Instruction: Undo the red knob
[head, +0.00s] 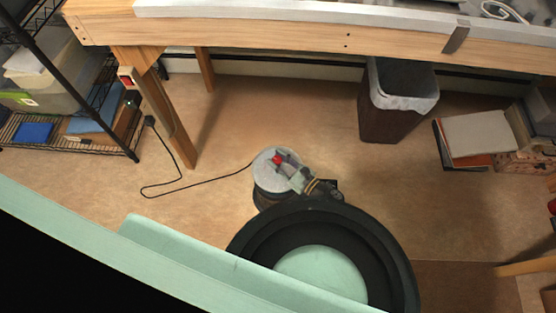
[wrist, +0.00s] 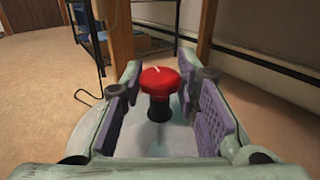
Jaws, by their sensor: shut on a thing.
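The red knob (head: 277,160) is a round red cap with a pale line on its top. In the wrist view the knob (wrist: 159,80) sits on a short black stem between my two purple-padded fingers. It stands on top of a pale grey round body (head: 264,172) on the floor, with a dark lower part. My gripper (wrist: 162,70) reaches in from the side and is shut on the red knob. In the head view my gripper (head: 285,165) partly covers the knob's right side.
A black cable (head: 205,179) runs from the round body across the floor to a plug by the wooden table leg (head: 172,125). A wire shelf (head: 70,130) stands left, a bin (head: 385,110) behind right, and papers and boxes at far right.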

